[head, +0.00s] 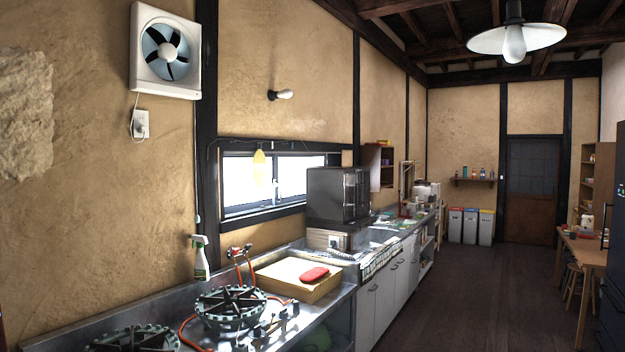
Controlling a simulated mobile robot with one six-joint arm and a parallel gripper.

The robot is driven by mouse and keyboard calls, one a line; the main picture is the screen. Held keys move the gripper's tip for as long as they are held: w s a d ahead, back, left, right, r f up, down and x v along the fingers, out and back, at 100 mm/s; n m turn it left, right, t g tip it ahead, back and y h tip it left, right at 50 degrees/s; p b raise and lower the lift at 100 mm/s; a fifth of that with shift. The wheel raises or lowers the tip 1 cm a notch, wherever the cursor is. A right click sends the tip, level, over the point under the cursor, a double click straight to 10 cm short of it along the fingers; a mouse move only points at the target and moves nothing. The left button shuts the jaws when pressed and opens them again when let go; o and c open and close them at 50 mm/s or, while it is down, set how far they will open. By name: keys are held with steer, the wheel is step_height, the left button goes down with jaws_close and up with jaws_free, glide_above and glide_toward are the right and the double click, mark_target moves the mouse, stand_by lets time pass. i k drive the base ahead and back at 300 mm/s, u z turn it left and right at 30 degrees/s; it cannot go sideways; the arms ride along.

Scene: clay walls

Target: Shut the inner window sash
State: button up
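A low, wide window (240,185) in a dark wooden frame is set in the left clay wall, above the steel counter. Its left part is bright white. A sash (291,174) with a grey metal frame fills the right part, and its upright edge stands near the middle of the opening. I cannot tell how the inner and outer sashes overlap. A dark cabinet on the counter hides the window's lower right corner. My gripper is not in view.
The steel counter (330,262) runs along the left wall below the window. On it stand gas burners (230,306), a wooden box (290,280) with a red item, a spray bottle (200,260) and the dark cabinet (338,194). A yellow lamp (259,166) hangs before the window.

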mark_target(289, 171)
steer(key=z, duration=0.65)
steer(key=i, duration=5.3)
steer(key=u, duration=3)
